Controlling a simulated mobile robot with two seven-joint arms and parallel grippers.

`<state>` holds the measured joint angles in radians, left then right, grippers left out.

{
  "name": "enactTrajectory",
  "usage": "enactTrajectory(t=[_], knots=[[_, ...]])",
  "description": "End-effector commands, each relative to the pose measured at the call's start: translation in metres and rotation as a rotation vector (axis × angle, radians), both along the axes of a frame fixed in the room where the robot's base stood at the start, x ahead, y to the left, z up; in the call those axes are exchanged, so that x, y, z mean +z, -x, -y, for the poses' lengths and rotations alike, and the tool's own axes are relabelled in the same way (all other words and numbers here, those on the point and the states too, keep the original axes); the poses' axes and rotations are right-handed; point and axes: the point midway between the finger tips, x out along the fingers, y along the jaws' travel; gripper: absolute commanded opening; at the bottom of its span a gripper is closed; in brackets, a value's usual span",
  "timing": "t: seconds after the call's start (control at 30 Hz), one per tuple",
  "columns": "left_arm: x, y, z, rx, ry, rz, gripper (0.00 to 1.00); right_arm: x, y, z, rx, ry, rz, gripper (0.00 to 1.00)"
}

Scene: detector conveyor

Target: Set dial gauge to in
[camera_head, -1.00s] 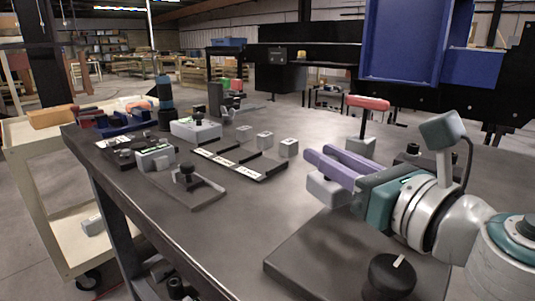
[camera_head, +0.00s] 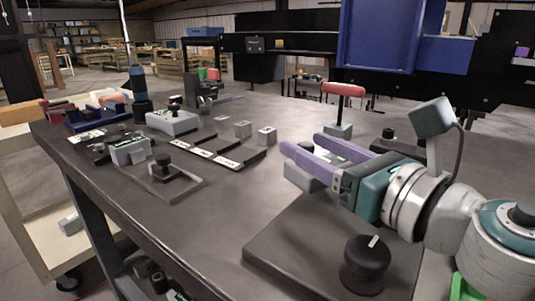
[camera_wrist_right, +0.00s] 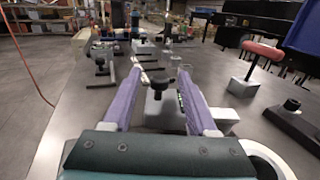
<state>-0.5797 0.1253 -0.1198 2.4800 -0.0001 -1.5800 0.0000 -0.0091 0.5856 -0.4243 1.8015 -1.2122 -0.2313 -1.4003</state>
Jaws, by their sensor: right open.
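My right gripper (camera_head: 301,143) has two purple fingers, spread apart with nothing held between them. It hovers low over the table from the right, above a grey block (camera_head: 303,176) partly hidden under its fingers. In the right wrist view, a black knob (camera_wrist_right: 157,80) stands between the fingers, in line with a pale grey block. A large round black dial (camera_head: 366,264) with a white pointer sits on a dark plate (camera_head: 300,240) in front of the gripper. I cannot tell which of these is the dial gauge. My left gripper is not in view.
A red-handled post (camera_head: 343,90) stands just behind the gripper. A black-knobbed slide plate (camera_head: 170,180), a labelled rail (camera_head: 205,154) and several grey boxes stand at left. A blue bin (camera_head: 385,35) is behind. The table middle is bare.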

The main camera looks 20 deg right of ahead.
Motion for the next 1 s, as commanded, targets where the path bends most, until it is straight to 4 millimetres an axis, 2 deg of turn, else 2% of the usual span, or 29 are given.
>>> enactTrajectory(t=[0.2,0.4,0.6,0.9,1.0], knots=[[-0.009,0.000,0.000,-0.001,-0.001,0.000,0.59,-0.004,0.040,0.010,0.001,0.001,-0.004,0.58],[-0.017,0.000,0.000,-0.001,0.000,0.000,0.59,-0.003,0.066,0.017,0.000,0.001,-0.003,0.58],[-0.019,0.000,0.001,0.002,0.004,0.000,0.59,-0.001,0.078,0.020,0.000,0.000,0.000,0.58],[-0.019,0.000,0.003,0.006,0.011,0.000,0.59,0.001,0.079,0.021,0.000,0.001,0.000,0.58],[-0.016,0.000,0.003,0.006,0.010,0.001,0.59,0.003,0.079,0.021,-0.002,-0.004,0.000,0.47]])
